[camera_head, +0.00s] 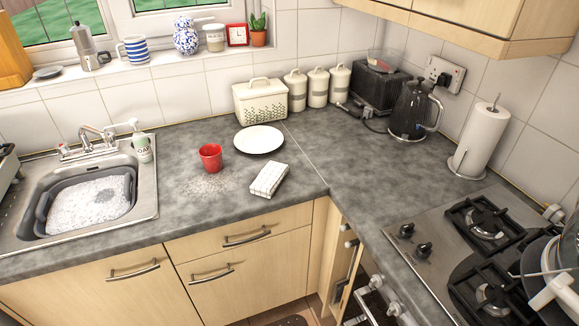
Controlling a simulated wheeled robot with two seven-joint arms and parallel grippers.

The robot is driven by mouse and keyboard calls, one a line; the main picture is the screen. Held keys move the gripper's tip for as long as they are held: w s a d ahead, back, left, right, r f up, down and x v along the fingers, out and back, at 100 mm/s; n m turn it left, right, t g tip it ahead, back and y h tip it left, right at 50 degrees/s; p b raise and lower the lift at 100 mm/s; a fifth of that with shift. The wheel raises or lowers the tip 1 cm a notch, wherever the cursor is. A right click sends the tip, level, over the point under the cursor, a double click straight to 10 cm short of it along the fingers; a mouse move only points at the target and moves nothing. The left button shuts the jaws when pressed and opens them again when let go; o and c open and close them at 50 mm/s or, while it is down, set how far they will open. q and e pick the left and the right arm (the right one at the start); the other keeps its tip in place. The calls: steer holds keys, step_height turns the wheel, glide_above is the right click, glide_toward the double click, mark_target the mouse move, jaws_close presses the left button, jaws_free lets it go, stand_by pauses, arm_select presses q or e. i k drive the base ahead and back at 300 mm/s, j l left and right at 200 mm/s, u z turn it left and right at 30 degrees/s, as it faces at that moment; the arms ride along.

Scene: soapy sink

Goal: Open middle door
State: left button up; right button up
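Light wood fronts run under the counter. The left door (95,290) has a bar handle (133,271) near its top. Right of it is a drawer (285,222) with a bar handle (247,237). Below the drawer is the middle door (255,275) with a slanted-looking bar handle (212,273). This door looks shut, flush with the fronts around it. Its lower part is cut off by the picture edge.
A narrow front (345,262) and oven knobs (375,282) are at the corner, right of the middle door. Above are the sink (150,205), a red cup (210,157), a plate (259,139) and a folded cloth (269,179). Grey-and-white objects (552,285), partly cut off, overlap the hob.

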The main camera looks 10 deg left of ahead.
mark_target(226, 287)
steer(key=u, duration=0.75)
